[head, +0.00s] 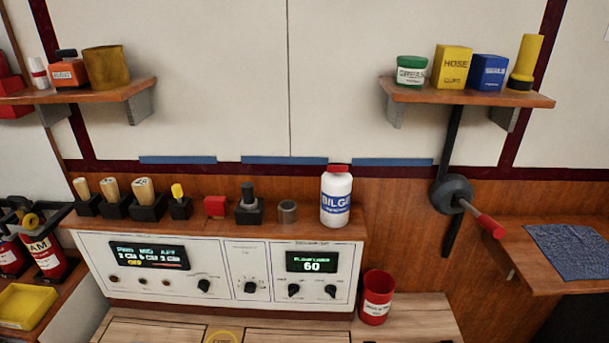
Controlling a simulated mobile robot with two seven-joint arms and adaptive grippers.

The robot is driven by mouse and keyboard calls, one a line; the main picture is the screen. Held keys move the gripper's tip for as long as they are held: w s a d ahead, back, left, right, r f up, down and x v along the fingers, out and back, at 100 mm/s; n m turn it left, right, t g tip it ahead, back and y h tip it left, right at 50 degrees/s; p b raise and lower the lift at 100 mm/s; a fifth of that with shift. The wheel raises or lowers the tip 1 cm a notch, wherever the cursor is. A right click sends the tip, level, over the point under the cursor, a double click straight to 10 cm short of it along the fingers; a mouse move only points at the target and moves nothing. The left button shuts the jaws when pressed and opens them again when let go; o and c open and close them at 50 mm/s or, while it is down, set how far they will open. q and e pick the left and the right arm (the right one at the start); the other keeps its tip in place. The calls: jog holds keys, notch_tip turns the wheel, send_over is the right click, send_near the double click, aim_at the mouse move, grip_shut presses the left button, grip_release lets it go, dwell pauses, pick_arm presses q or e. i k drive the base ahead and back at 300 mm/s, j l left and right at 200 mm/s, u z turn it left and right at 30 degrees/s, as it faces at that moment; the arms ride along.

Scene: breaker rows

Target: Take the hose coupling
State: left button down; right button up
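A short grey metal cylinder (288,212), which looks like the hose coupling, stands upright on the wooden ledge above the control panel. A small red block (215,206) and a dark knob-topped piece on a square base (248,205) are to its left. A white bottle with a red cap (336,197), labelled BILGE, stands to its right, with a small gap between. Neither of my grippers is in view.
Several wooden-handled pieces in black holders (144,199) line the ledge's left part. The control panel (222,270) is below. A red cup (375,297) stands below right. A red-handled lever (490,226) sticks out at right.

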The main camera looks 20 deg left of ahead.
aim_at(249, 200)
jog(key=u, duration=1.3)
jog(key=k+l+u, duration=0.1)
jog(key=l+u, duration=0.2)
jog(key=u, duration=0.15)
jog(key=k+l+u, duration=0.1)
jog(key=l+u, duration=0.15)
jog(key=u, duration=0.2)
jog(key=k+l+u, duration=0.15)
jog(key=u, duration=0.35)
jog(key=k+l, duration=0.25)
